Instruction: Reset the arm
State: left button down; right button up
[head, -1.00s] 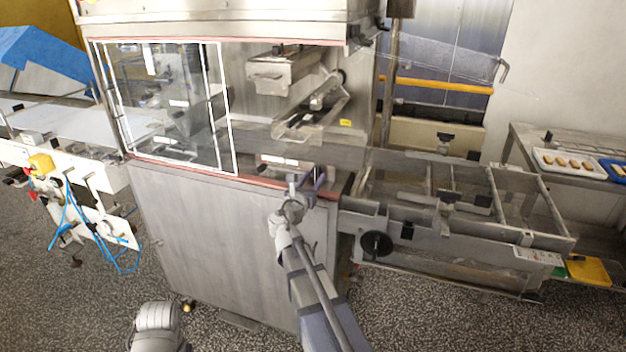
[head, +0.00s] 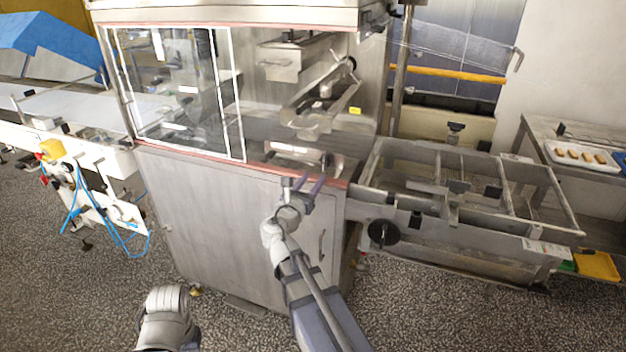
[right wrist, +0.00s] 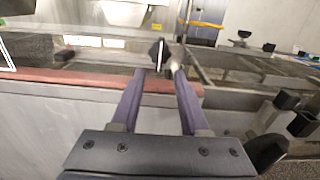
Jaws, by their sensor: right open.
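My right arm reaches up from the bottom of the head view. Its gripper (head: 308,186) is in front of the steel machine cabinet (head: 225,225), near the red-edged sill below the opening. In the right wrist view the two purple fingers (right wrist: 156,90) stand apart with nothing between them. A dark knob (right wrist: 158,55) shows beyond the fingertips. Of my left arm, only a grey link shows at the bottom left of the head view; its gripper is not visible.
A framed clear sliding pane (head: 175,95) covers the opening's left part. The conveyor frame (head: 470,215), with a black handwheel (head: 383,233), extends right. A white tray of bars (head: 582,157) rests on the far-right table. Blue hoses (head: 80,205) hang at left. Speckled floor in front is clear.

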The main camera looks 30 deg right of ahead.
jog(key=s+a+f+m+g+y+p, duration=0.3)
jog(key=s+a+m, duration=0.4)
jog(key=a, duration=0.3)
jog(key=s+a+f+m+g+y+p, duration=0.3)
jog(key=s+a+f+m+g+y, duration=0.2)
jog(key=s+a+m, duration=0.3)
jog(key=s+a+f+m+g+y+p, duration=0.3)
jog(key=s+a+m, duration=0.4)
jog(key=a, duration=0.6)
jog(key=shift+s+f+g+y+p, duration=0.2)
jog(key=shift+f+g+y+p, duration=0.3)
jog(key=shift+y, duration=0.3)
